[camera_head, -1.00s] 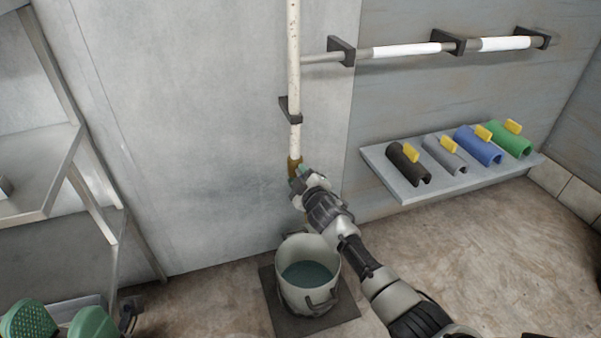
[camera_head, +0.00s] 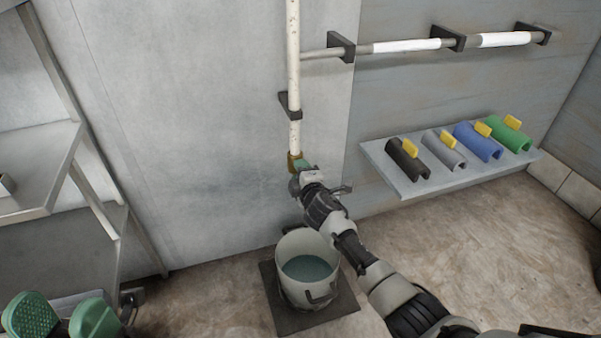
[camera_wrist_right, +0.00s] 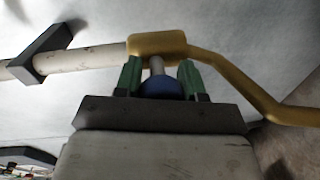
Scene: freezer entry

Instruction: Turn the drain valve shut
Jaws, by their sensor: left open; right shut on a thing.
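The brass drain valve (camera_head: 294,160) sits at the lower end of a white vertical pipe (camera_head: 294,90) on the wall. In the right wrist view the brass body (camera_wrist_right: 160,45) has a short stem and a blue handle (camera_wrist_right: 160,88). My right gripper (camera_head: 303,172) is at the valve; in its wrist view its green fingers (camera_wrist_right: 160,78) are on either side of the blue handle, shut on it. The handle's far side is hidden. My left gripper (camera_head: 64,320) is open and empty at the lower left, far from the valve.
A pot with bluish liquid (camera_head: 307,246) stands on a dark mat (camera_head: 340,310) below the valve. A wall shelf (camera_head: 408,190) holds several coloured half-pipe pieces with yellow tabs. A metal rack (camera_head: 70,150) stands at the left. The floor at right is clear.

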